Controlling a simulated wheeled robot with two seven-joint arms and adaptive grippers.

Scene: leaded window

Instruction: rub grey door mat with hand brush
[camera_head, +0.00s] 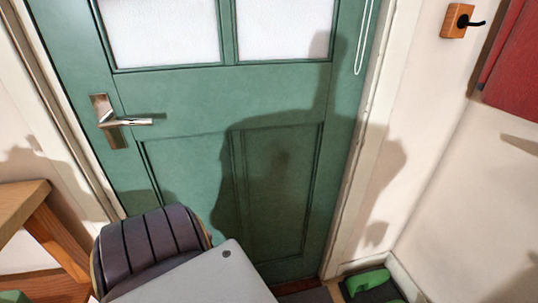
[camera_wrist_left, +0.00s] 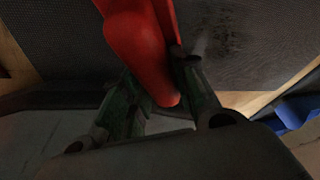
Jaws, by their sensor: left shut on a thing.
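In the left wrist view, my left gripper (camera_wrist_left: 160,105) has its dark green fingers closed on the red handle of the hand brush (camera_wrist_left: 143,45). The red part runs up and out of the picture's top edge, so the bristles are not in sight. Behind it lies the grey door mat (camera_wrist_left: 270,45), a dark textured surface with a darker blurred patch to the right of the brush. I cannot tell whether the brush touches the mat. Neither gripper shows in the head view.
A green panelled door (camera_head: 185,100) with a metal handle (camera_head: 115,121) is shut ahead. A wooden piece of furniture (camera_head: 45,225) stands at left. Green items (camera_head: 368,281) lie on the floor at lower right. A blue object (camera_wrist_left: 298,112) shows at right in the wrist view.

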